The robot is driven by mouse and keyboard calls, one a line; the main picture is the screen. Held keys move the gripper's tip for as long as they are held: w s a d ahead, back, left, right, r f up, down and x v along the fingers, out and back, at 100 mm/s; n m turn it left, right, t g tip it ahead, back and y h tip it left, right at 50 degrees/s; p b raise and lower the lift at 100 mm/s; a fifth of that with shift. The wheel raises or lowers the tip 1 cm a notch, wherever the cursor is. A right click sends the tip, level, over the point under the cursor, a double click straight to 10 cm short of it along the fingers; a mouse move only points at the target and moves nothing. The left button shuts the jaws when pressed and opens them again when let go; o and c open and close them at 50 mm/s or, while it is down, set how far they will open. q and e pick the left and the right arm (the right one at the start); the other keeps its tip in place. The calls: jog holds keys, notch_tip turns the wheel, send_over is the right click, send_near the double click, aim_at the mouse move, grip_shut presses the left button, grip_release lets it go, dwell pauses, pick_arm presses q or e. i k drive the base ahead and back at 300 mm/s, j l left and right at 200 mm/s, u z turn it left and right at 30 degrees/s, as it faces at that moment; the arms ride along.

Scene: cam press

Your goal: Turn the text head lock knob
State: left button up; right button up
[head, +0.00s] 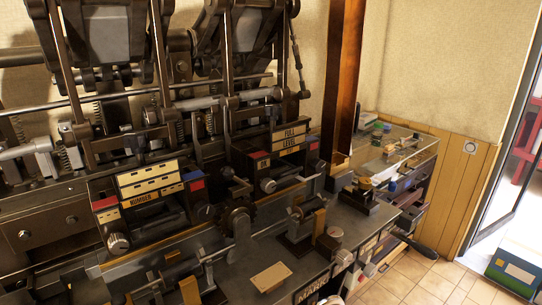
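The cam press (150,100) fills the left and middle of the head view. Its left head carries a cream label plate (142,200) that appears to read "NUMBER", with a round silver knob (118,243) at its lower left. The right head carries cream label plates (289,138) that seem to read "FULL" and "LEFT", with a similar silver knob (268,186) at its lower left. No label reading "text head" or "lock" is legible, so I cannot tell which knob is the lock knob. Neither of my grippers is in view.
A dark handle (421,248) juts over the tiled floor (440,282). A cluttered side bench (400,150) stands against the wall. Floor is clear at lower right, before a green box (518,268).

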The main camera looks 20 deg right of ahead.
aim_at(317, 165)
jog(key=i+l+u, duration=0.1)
jog(key=l, duration=1.2)
